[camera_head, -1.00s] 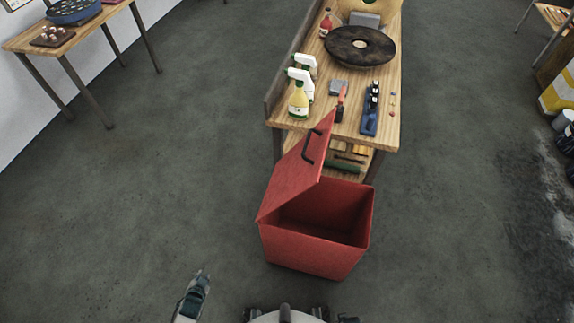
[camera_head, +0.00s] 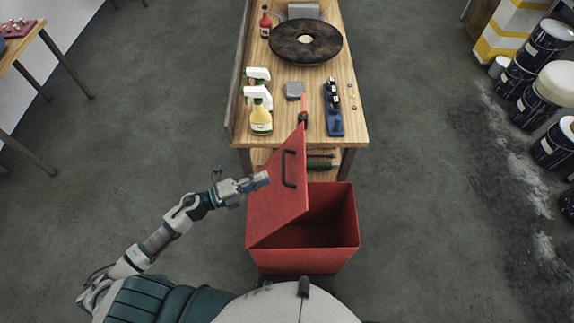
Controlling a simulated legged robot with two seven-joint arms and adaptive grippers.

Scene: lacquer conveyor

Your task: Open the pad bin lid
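The red pad bin (camera_head: 303,260) stands on the floor in front of the workbench, its dark inside showing at the right. Its red lid (camera_head: 268,200) is tilted up, raised on the left side of the opening, with a black bar handle (camera_head: 289,169) on its face. My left gripper (camera_head: 262,180) reaches in from the left and is at the lid's upper left edge, left of the handle. I cannot tell whether it touches the lid, and its fingers are too small to judge. My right gripper does not show.
The wooden workbench (camera_head: 352,137) behind the bin holds spray bottles (camera_head: 261,118), a dark round disc (camera_head: 305,41), a scraper and a blue tool (camera_head: 333,118). Dark paint cans (camera_head: 535,105) stand at the right. The floor on both sides of the bin is clear.

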